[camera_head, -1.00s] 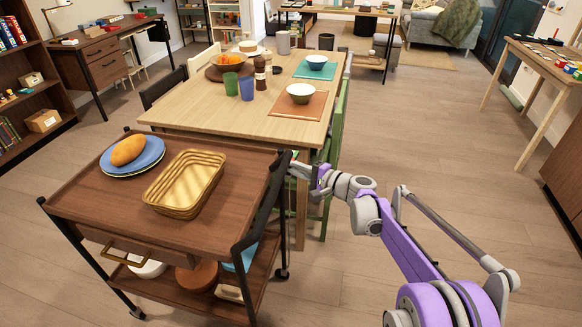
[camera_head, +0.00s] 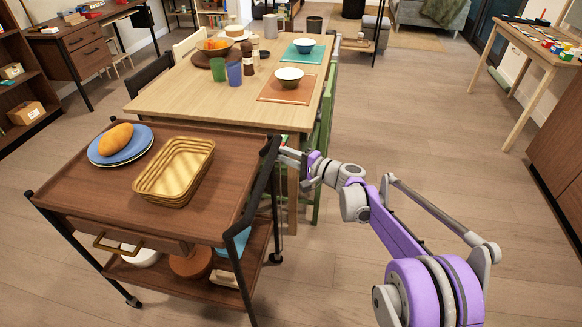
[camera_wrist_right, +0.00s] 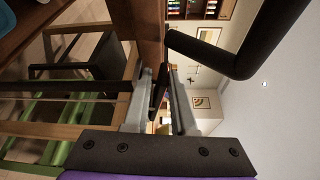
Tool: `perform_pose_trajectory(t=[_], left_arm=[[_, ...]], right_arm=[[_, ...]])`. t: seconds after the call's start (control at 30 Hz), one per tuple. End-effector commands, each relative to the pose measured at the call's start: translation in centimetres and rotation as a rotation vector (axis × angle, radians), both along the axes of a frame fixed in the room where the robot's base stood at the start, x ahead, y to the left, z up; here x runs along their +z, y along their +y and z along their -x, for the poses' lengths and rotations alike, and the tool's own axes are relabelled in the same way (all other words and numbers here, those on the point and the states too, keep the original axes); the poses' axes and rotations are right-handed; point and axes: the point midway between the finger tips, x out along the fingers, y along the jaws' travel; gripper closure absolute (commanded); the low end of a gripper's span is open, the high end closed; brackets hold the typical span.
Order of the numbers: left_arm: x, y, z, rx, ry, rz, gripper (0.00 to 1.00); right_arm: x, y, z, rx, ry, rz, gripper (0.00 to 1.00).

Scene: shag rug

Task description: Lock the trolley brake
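The trolley (camera_head: 205,218) has a brown wooden top, a drawer and black posts, and stands at the lower left in the head view. A black handle bar (camera_head: 268,160) runs along its right end; a thick black bent bar also shows in the wrist view (camera_wrist_right: 205,52). My right gripper (camera_head: 287,156) is just right of that bar, at the trolley's far right corner. In the wrist view its fingers (camera_wrist_right: 160,100) stand apart, with a thin dark lever-like piece (camera_wrist_right: 157,94) between them. Contact cannot be told. The brake is not clearly identifiable. My left gripper is out of view.
On the trolley are a blue plate (camera_head: 138,150) with an orange-brown loaf (camera_head: 115,139) and a gold basket (camera_head: 175,172). A dining table (camera_head: 190,98) with bowls and cups stands just behind, a green chair (camera_head: 322,130) close by my gripper. Floor to the right is open.

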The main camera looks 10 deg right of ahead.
Motion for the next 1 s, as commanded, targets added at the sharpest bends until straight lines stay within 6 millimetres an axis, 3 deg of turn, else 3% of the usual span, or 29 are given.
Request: perform_pose_trajectory(t=[0.17, 0.73, 1.0], left_arm=[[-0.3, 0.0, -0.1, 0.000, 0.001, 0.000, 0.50], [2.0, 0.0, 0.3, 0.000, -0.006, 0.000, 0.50], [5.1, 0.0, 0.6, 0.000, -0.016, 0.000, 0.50]], right_arm=[[0.5, -0.1, -0.2, 0.000, 0.093, -0.028, 0.75], [1.8, -8.7, 7.0, -0.003, 0.108, -0.034, 0.75], [4.7, -5.9, 11.4, 0.040, 0.136, 0.141, 0.75]])
